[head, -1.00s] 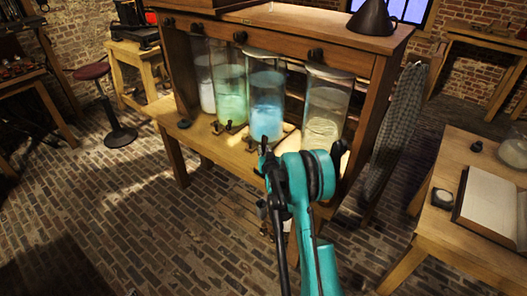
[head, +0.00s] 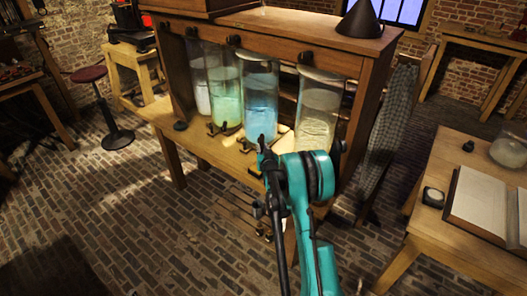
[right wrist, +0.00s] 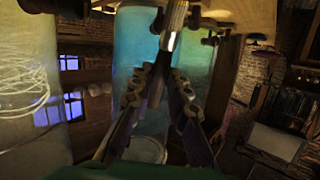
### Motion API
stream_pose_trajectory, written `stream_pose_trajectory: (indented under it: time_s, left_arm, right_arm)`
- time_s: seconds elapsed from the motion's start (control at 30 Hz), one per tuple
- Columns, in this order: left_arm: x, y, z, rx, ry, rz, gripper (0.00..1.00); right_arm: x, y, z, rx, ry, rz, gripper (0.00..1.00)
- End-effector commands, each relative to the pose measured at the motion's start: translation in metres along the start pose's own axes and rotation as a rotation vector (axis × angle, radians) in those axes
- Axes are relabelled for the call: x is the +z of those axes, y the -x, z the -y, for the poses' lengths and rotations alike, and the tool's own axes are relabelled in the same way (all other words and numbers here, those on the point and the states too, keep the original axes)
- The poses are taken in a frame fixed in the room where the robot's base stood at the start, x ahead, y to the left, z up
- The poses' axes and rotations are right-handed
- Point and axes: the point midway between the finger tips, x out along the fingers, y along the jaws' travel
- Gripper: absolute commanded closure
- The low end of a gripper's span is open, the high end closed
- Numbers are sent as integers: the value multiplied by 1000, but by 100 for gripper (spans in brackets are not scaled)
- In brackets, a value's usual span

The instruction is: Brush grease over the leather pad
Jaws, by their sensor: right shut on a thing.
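My right gripper (right wrist: 165,55) is shut on a slim metallic rod-like thing (right wrist: 175,25), in the right wrist view. I cannot tell whether this is the grease brush. In the head view the right gripper (head: 265,152) is at the front of the wooden cabinet, near the tap area of the blue jar (head: 261,100). That jar also shows behind the fingers in the right wrist view (right wrist: 140,60). I cannot make out the leather pad or any grease. My left gripper is not in view.
A green jar (head: 225,90) and a pale jar (head: 317,110) stand beside the blue one, with small dark taps below. A wooden table (head: 455,240) with an open book (head: 480,200) is at the right. A red stool (head: 90,74) stands at the left. Brick floor between is clear.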

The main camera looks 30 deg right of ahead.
Motion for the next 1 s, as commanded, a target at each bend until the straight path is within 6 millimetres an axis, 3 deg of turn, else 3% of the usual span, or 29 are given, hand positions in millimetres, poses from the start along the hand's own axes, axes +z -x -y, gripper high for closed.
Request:
stream_pose_trajectory:
  time_s: [0.6,1.0]
  left_arm:
    - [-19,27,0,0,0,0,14]
    - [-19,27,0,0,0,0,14]
  right_arm:
    - [-55,8,11,-7,2,1,100]
    - [-57,8,12,-8,2,1,100]
